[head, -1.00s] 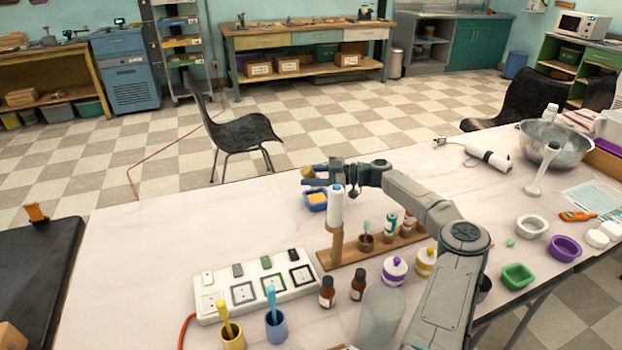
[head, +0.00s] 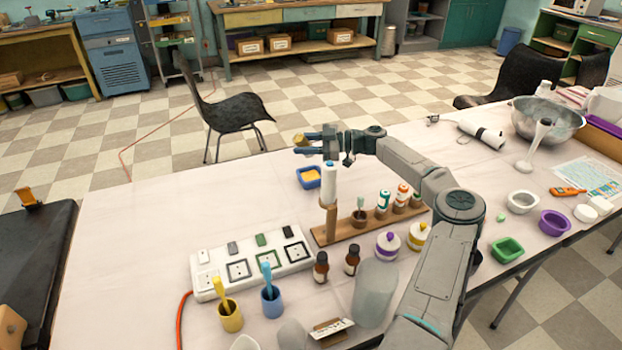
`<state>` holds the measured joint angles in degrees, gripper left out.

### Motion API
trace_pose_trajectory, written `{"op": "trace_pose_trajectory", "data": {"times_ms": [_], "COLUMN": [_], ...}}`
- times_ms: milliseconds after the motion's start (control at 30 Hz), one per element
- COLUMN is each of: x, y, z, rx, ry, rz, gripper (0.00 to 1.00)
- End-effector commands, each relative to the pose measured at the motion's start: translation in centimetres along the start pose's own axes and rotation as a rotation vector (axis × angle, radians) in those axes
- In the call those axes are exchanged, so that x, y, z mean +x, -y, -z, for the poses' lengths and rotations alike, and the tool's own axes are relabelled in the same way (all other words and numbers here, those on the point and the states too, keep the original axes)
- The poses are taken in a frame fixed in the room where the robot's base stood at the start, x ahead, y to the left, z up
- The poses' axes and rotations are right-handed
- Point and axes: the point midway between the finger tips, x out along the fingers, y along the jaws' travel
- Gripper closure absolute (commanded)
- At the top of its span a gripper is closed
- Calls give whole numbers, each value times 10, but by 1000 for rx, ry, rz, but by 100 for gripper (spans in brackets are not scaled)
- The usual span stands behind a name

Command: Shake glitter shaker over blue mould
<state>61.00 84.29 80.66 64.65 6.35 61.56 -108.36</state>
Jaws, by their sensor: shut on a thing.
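The blue mould (head: 299,180), a small square with a yellow-orange fill, sits on the white-covered table near its far edge. My gripper (head: 306,143) reaches in from the right, above and just behind the mould in the picture. It is shut on a small gold-yellow thing, seemingly the glitter shaker (head: 300,140), held at the fingertips. The shaker is small in view and partly covered by the fingers, so its tilt is unclear. It appears in the air over the mould, apart from it.
A wooden rack (head: 345,232) with a white bottle (head: 330,186) and small coloured bottles stands just in front of my gripper. A white power-strip-like box (head: 218,285), brown bottles (head: 321,267) and cups (head: 229,318) are nearer. The table left of the mould is clear.

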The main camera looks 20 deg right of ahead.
Motion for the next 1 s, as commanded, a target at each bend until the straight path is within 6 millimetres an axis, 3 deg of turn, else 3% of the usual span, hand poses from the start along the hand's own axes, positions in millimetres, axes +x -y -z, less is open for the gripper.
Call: {"op": "trace_pose_trajectory", "data": {"times_ms": [33,67,400,500,533,600,633,1000], "x": [3,4,3,0,0,3,4,2], "y": [9,10,9,0,1,9,10,7], "z": [-33,-36,-31,1,-2,-33,-36,-26], "rx": [20,18,12,4,10,20,18,9], "ry": [-2,-1,1,4,2,-2,-1,2], "rz": [2,2,2,2,2,2,2,2], "gripper": [78,78,78,78,78,78,78,78]}}
